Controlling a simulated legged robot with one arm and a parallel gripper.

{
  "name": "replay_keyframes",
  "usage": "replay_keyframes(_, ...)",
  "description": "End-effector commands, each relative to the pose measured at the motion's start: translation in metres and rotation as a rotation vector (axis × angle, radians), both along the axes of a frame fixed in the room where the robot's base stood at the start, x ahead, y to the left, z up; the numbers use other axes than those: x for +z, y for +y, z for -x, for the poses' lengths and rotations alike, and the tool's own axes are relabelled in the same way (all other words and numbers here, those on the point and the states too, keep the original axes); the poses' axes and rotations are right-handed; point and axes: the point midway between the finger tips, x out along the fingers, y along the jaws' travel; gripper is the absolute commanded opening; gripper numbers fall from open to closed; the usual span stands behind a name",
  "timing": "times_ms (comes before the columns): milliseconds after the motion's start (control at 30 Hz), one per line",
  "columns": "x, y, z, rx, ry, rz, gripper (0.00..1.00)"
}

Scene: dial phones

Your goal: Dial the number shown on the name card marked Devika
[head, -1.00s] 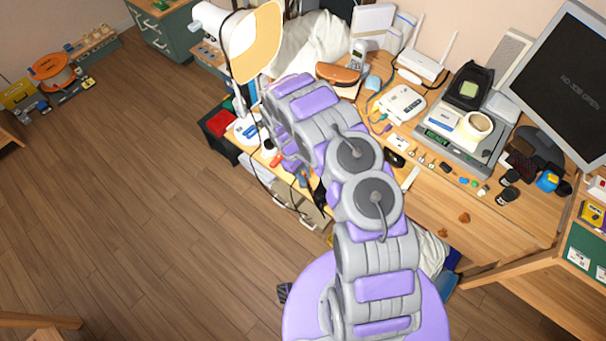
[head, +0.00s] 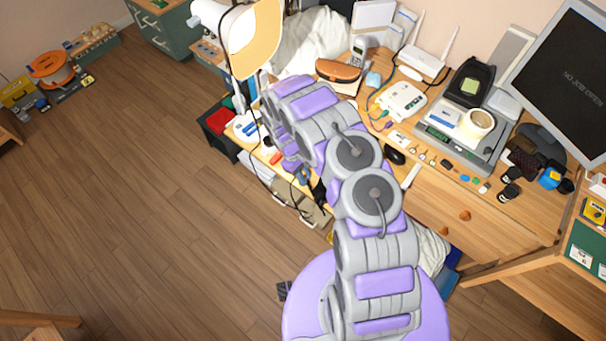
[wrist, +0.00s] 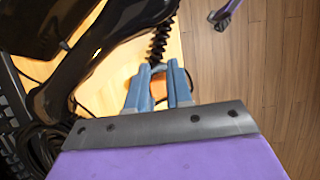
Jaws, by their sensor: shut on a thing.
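My gripper (wrist: 160,80) shows in the wrist view with its two blue fingers close together over pale wood. A black coiled cord (wrist: 161,42) runs up from the fingertips and seems to be the thing between them; the exact grip is unclear. A glossy black curved part (wrist: 110,42), like a phone handset, lies just left of the fingers. In the head view my arm covers most of the gripper's surroundings. A cordless phone (head: 357,50) stands at the back of the desk. No name card marked Devika can be read in these views.
A desk lamp (head: 250,40) stands left of my arm. On the desk are a white device (head: 403,101), a router (head: 422,62), a tape roll (head: 480,122) and small parts. A monitor (head: 565,80) is at the right. Wood floor (head: 150,210) is open at left.

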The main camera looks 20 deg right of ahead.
Motion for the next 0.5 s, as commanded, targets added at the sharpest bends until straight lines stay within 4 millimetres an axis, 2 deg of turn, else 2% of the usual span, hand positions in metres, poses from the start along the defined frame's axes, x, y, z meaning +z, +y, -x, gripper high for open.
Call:
replay_keyframes(100, 0.0005, 0.0000, -0.0001, 0.000, 0.000, 0.000, 0.00)
replay_keyframes(133, 0.0006, 0.0001, -0.0002, 0.000, -0.001, -0.001, 0.21)
replay_keyframes(433, 0.0006, 0.0000, -0.0003, 0.000, -0.001, 0.000, 0.50)
replay_keyframes(500, 0.0006, 0.0000, -0.0003, 0.000, -0.001, 0.000, 0.50)
